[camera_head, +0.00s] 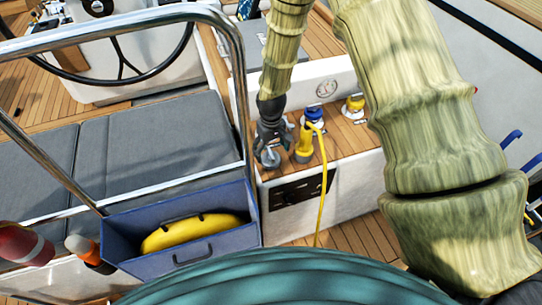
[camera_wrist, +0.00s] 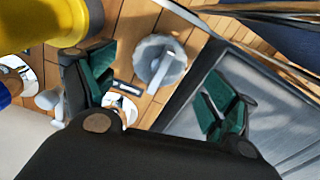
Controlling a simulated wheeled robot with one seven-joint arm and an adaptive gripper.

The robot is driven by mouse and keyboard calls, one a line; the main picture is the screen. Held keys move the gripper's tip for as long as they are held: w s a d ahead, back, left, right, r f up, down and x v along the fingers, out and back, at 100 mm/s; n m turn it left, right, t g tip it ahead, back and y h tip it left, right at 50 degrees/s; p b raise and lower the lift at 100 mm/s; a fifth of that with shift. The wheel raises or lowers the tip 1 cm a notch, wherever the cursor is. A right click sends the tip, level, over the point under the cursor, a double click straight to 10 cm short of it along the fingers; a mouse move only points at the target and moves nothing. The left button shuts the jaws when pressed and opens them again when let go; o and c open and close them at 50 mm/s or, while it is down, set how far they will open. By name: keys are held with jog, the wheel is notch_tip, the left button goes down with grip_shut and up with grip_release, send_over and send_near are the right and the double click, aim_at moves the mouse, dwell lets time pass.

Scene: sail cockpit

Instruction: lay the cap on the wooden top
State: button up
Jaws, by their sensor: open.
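The wooden top (camera_head: 345,140) is the slatted surface of the white console; its planks also show in the wrist view (camera_wrist: 138,75). A round grey piece with a raised fin, which looks like the cap (camera_wrist: 160,60), shows there on the planks. A grey round shape in the head view (camera_head: 270,158) seems to be the same piece, low beside my gripper (camera_head: 267,142). My gripper points down over the left end of the top. In the wrist view its green-padded fingers (camera_wrist: 158,92) are apart, with nothing held; the cap lies beyond the gap between them.
A steel rail (camera_head: 240,90) and a blue bin (camera_head: 185,255) holding a yellow case are left.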

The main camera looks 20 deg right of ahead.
jog(key=shift+r+b, duration=0.95)
jog(key=shift+r, duration=2.6)
jog(key=s+f, duration=0.8)
jog(key=f, duration=0.2)
jog(key=s+d+f+m, duration=0.1)
jog(key=s+f, duration=0.3)
jog(key=s, duration=0.5)
jog(key=s+d+f, duration=0.1)
jog(key=s+f, duration=0.3)
jog(key=s, duration=0.5)
jog(key=s+d+f+m, duration=0.1)
jog(key=s+f, duration=0.3)
jog(key=s, duration=0.6)
jog(key=shift+d+m, duration=0.2)
jog(key=shift+m, duration=0.1)
jog(key=shift+s, duration=0.15)
